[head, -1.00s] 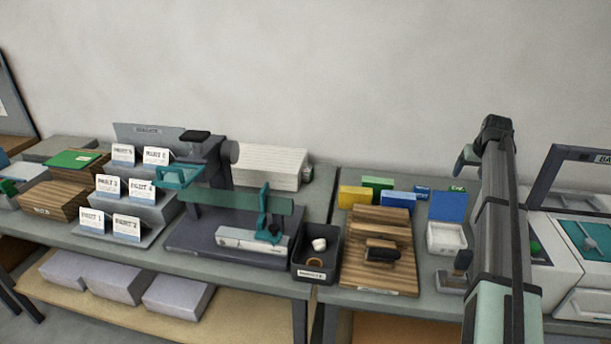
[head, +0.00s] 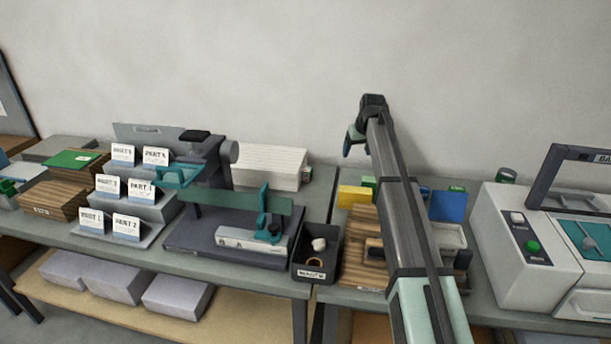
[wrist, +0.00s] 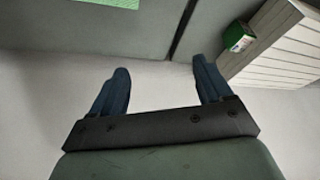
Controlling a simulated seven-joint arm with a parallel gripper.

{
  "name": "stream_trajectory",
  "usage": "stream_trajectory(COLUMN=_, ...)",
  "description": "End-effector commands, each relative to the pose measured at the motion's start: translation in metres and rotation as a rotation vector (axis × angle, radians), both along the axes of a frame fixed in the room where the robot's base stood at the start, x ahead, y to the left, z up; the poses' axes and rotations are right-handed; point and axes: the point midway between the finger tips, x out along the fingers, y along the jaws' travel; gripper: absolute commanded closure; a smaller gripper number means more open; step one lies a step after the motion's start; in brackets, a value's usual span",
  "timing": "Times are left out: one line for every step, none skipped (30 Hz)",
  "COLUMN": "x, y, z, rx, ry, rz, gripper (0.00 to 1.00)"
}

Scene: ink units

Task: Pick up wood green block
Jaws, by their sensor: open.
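The green block (head: 369,183) stands at the back of the right-hand bench, beside the yellow block (head: 354,196). My arm hides part of it in the head view. My gripper (head: 350,147) is above and behind the blocks, near the wall, apart from them. In the wrist view my gripper (wrist: 160,65) is open, with two dark blue fingers spread and nothing between them. A bright green patch is cut off at the top edge of that view; I cannot tell whether it is the block.
A striped wooden stand (head: 358,245) and a blue-lidded box (head: 447,206) are near my arm. A black bin (head: 329,272) stands left of the stand. A white stack (head: 268,167) stands at the back left. A white machine (head: 510,240) fills the right.

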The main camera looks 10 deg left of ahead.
Motion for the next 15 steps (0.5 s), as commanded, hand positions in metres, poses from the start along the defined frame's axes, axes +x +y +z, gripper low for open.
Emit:
stream_trajectory(x=0.006, y=0.025, z=0.002, rx=0.0, ry=0.004, rz=0.025, gripper=0.21)
stream_trajectory(x=0.007, y=0.036, z=0.003, rx=0.001, ry=0.008, rz=0.036, gripper=0.21)
stream_trajectory(x=0.008, y=0.051, z=0.003, rx=0.0, ry=0.013, rz=0.053, gripper=0.21)
stream_trajectory(x=0.009, y=0.062, z=0.004, rx=-0.001, ry=0.015, rz=0.067, gripper=0.21)
stream_trajectory(x=0.01, y=0.073, z=0.005, rx=-0.002, ry=0.019, rz=0.08, gripper=0.21)
stream_trajectory(x=0.011, y=0.087, z=0.006, rx=-0.005, ry=0.026, rz=0.103, gripper=0.21)
stream_trajectory(x=0.012, y=0.098, z=0.006, rx=-0.007, ry=0.03, rz=0.12, gripper=0.21)
stream_trajectory(x=0.013, y=0.108, z=0.007, rx=-0.01, ry=0.035, rz=0.138, gripper=0.21)
stream_trajectory(x=0.015, y=0.122, z=0.008, rx=-0.016, ry=0.041, rz=0.168, gripper=0.21)
stream_trajectory(x=0.016, y=0.133, z=0.009, rx=-0.02, ry=0.047, rz=0.191, gripper=0.21)
stream_trajectory(x=0.018, y=0.144, z=0.01, rx=-0.028, ry=0.054, rz=0.222, gripper=0.21)
stream_trajectory(x=0.022, y=0.158, z=0.011, rx=-0.038, ry=0.064, rz=0.269, gripper=0.21)
stream_trajectory(x=0.025, y=0.164, z=0.012, rx=-0.048, ry=0.072, rz=0.303, gripper=0.21)
stream_trajectory(x=0.027, y=0.166, z=0.013, rx=-0.058, ry=0.08, rz=0.334, gripper=0.21)
stream_trajectory(x=0.031, y=0.167, z=0.013, rx=-0.069, ry=0.088, rz=0.376, gripper=0.21)
